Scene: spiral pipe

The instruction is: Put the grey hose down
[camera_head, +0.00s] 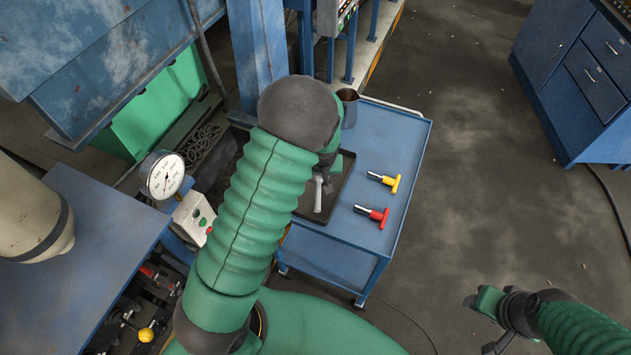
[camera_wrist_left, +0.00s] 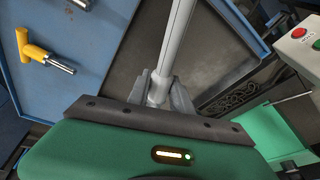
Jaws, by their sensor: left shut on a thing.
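The grey hose (camera_head: 318,194) shows as a short pale grey piece over the black tray (camera_head: 340,183) on the blue cart. In the left wrist view the hose (camera_wrist_left: 177,40) is a straight grey tube running up and away from between the fingers. My left gripper (camera_wrist_left: 158,92) is shut on its near end. In the head view my left gripper (camera_head: 324,174) is partly hidden behind my green arm. Whether the hose touches the tray is hard to tell.
The blue cart (camera_head: 400,130) also carries a yellow-handled tool (camera_head: 386,181), a red-handled tool (camera_head: 373,215) and a metal cup (camera_head: 347,105). A pressure gauge (camera_head: 165,175) stands left of my arm. The cart's right side has bare surface.

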